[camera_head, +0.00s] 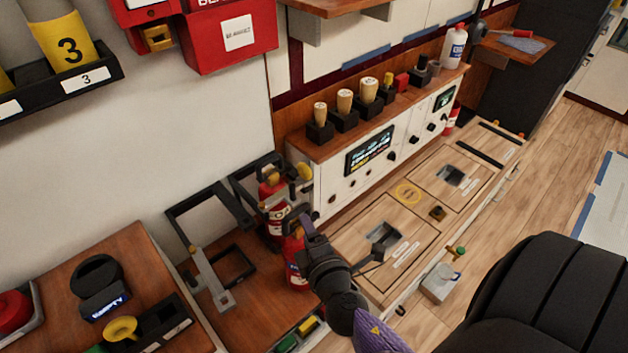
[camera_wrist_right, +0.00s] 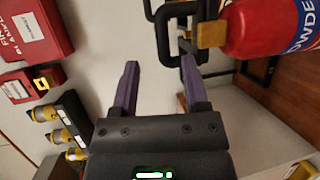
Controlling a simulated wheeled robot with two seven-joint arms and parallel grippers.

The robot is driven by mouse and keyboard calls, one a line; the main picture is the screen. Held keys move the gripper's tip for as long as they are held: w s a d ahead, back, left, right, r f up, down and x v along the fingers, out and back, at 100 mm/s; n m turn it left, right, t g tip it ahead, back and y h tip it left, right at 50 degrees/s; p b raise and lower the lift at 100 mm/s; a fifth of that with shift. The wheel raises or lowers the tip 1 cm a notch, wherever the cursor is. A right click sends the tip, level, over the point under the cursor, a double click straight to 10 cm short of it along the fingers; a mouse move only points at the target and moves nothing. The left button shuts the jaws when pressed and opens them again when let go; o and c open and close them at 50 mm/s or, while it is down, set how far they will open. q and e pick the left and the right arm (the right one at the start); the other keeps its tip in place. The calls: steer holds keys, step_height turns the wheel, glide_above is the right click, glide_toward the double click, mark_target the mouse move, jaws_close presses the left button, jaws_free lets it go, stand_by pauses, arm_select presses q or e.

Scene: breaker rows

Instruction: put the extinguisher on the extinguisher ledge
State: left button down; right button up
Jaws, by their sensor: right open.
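Two red extinguishers stand close together on the low wooden ledge (camera_head: 252,318) in the head view. The rear one (camera_head: 272,190) is beside a black bracket. The front one (camera_head: 294,272) is partly hidden by my right gripper (camera_head: 303,228). In the right wrist view, a red extinguisher (camera_wrist_right: 262,28) with a blue label fills the upper right. My right gripper's purple fingers (camera_wrist_right: 160,82) are apart with nothing between them, and the extinguisher lies beyond the right finger. I cannot tell which of the two it is. My left gripper is not in view.
An empty black bracket frame (camera_head: 207,250) stands left of the extinguishers. A wooden top (camera_head: 140,255) with small items is at the lower left. The control console (camera_head: 345,180) rises to the right. Red boxes (camera_head: 230,35) hang on the wall above.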

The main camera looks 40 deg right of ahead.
steer(key=s+a+f+m+g+y, duration=0.1)
steer(key=s+a+f+m+g, duration=0.15)
steer(key=s+f, duration=0.45)
steer(key=s+a+f+m+g+y, duration=0.2)
steer(key=s+f+g, duration=0.2)
steer(key=f, duration=0.7)
steer(key=s+f+m+g+b, duration=0.1)
steer(key=s+f+m+g, duration=0.3)
steer(key=s, duration=0.6)
steer(key=s+f+m+g+y, duration=0.1)
steer(key=s+f+m+g, duration=0.3)
steer(key=s+f, duration=0.5)
steer(key=shift+s+f+b, duration=0.3)
steer(key=shift+s+b, duration=0.05)
steer(key=shift+s, duration=0.3)
